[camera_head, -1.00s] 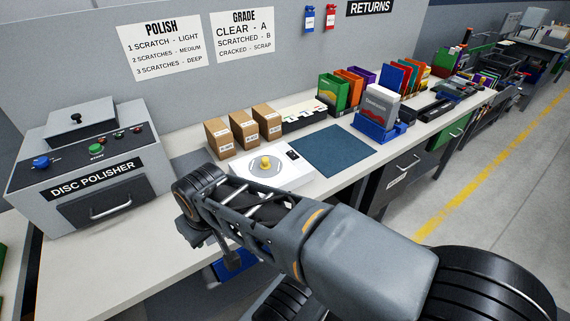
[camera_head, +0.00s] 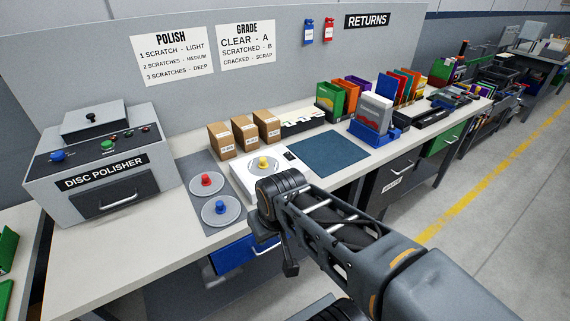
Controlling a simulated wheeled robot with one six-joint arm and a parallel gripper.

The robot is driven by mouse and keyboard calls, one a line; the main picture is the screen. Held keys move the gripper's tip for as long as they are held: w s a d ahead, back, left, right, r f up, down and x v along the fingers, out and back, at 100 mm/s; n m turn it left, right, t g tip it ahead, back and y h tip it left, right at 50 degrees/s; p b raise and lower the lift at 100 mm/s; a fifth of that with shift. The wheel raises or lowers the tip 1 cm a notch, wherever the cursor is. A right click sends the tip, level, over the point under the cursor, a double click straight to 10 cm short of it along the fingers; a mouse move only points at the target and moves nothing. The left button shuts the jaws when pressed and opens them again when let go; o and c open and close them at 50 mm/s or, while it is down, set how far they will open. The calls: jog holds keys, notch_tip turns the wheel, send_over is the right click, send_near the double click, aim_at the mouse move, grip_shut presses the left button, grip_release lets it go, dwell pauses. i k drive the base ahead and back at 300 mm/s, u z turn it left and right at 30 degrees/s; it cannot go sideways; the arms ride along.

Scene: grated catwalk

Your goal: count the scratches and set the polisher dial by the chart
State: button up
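The disc polisher (camera_head: 105,165) is a grey box at the left of the bench, with its front drawer shut. Its blue dial (camera_head: 57,157) is at the left of the panel, beside a green button (camera_head: 107,145); the dial setting is too small to read. The polish chart (camera_head: 172,55) on the wall reads 1 scratch light, 2 scratches medium, 3 scratches deep. A disc on a white unit (camera_head: 264,171) has a yellow hub; no scratches are discernible from here. My gripper (camera_head: 290,268) hangs in front of the bench, apart from everything; its fingers are mostly hidden.
Two discs with a red hub (camera_head: 206,182) and a blue hub (camera_head: 221,209) lie on a grey mat. Brown boxes (camera_head: 245,134) and a dark blue mat (camera_head: 329,151) lie behind and right. The grade chart (camera_head: 246,45) hangs beside the polish chart. The front left bench is clear.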

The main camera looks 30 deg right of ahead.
aim_at(59, 156)
jog(key=z, duration=0.35)
jog(key=i, duration=0.5)
jog(key=u, duration=0.5)
jog(key=k, duration=1.25)
jog(key=u, duration=1.35)
jog(key=i, duration=1.5)
jog(key=z, duration=0.25)
